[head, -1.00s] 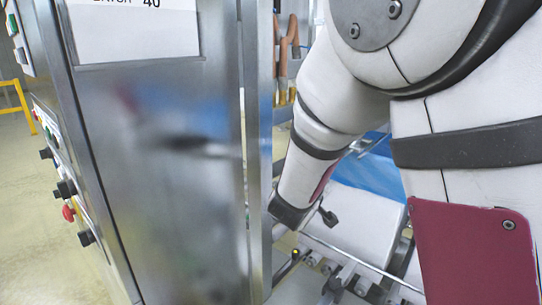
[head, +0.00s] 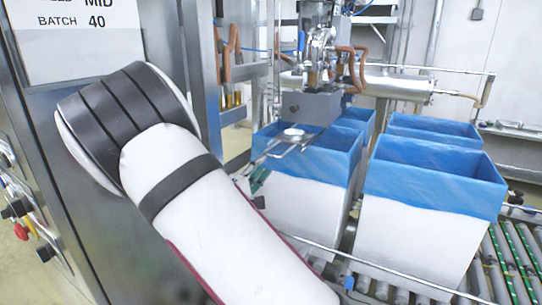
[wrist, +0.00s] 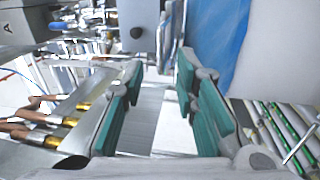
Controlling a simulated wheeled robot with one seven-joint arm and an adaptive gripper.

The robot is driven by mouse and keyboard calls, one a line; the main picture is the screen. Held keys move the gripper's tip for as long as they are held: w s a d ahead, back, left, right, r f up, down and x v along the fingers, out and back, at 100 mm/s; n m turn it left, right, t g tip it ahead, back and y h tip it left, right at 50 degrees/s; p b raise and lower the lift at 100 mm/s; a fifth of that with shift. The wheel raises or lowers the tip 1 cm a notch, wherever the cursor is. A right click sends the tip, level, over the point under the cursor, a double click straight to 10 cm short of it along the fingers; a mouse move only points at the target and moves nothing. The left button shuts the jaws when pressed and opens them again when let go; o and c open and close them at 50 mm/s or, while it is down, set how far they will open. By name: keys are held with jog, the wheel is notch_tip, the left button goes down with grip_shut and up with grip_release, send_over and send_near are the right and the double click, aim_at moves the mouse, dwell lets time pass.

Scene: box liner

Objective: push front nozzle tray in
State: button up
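The nozzle tray seems to be the small pale disc and thin metal frame (head: 292,135) below the grey nozzle block (head: 312,107), over the near edge of a blue-lined box; I cannot tell how far out it stands. In the wrist view the grey block (wrist: 112,14) with a dark knob is at the top, and thin metal parts hang just beyond my fingers. My gripper (wrist: 160,80) has two teal-padded fingers spread apart, with nothing between them. In the head view only a bit of green finger (head: 259,182) shows past my forearm, below and left of the tray.
White boxes with blue liners (head: 432,225) stand on a roller conveyor (head: 505,262) at the right. A metal guide rail runs along its near side. A steel cabinet (head: 150,45) with buttons is close on the left. Copper-coloured hoses hang near the nozzle.

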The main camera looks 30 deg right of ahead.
aim_at(272, 156)
jog(key=x, duration=0.7)
jog(key=shift+d, duration=0.1)
jog(key=shift+c, duration=0.4)
grip_shut()
